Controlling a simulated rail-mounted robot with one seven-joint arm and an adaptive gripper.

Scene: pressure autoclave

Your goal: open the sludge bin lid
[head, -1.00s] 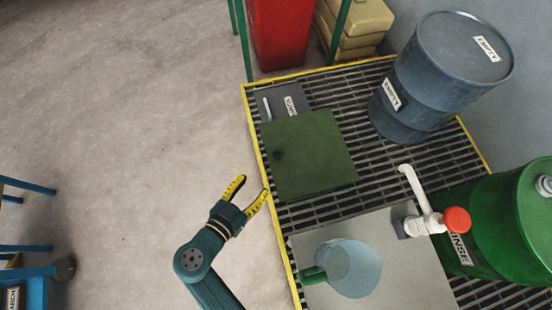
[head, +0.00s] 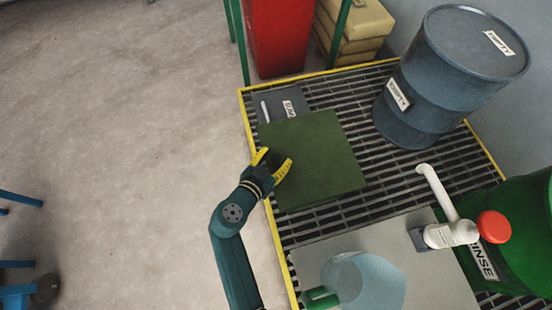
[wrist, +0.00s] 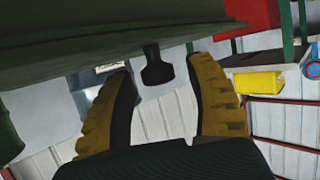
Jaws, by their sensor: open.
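The sludge bin lid (head: 322,155) is a flat dark green square on the grating in the head view, and it looks closed. It also crosses the top of the wrist view (wrist: 70,48). A dark tab (wrist: 156,70), apparently its handle, hangs from its edge there. My gripper (head: 275,160) is at the lid's left edge, open and empty. In the wrist view its yellow fingers lie on either side of the tab with gaps showing. Contact with the lid is unclear. The bin's body is hidden under the lid in the head view.
A grey barrel (head: 425,75) stands behind right. A clear jug (head: 365,280) with a green handle stands on a grey plate (head: 395,240) in front. A white pump with red cap (head: 494,227) and a green drum (head: 520,230) are at right.

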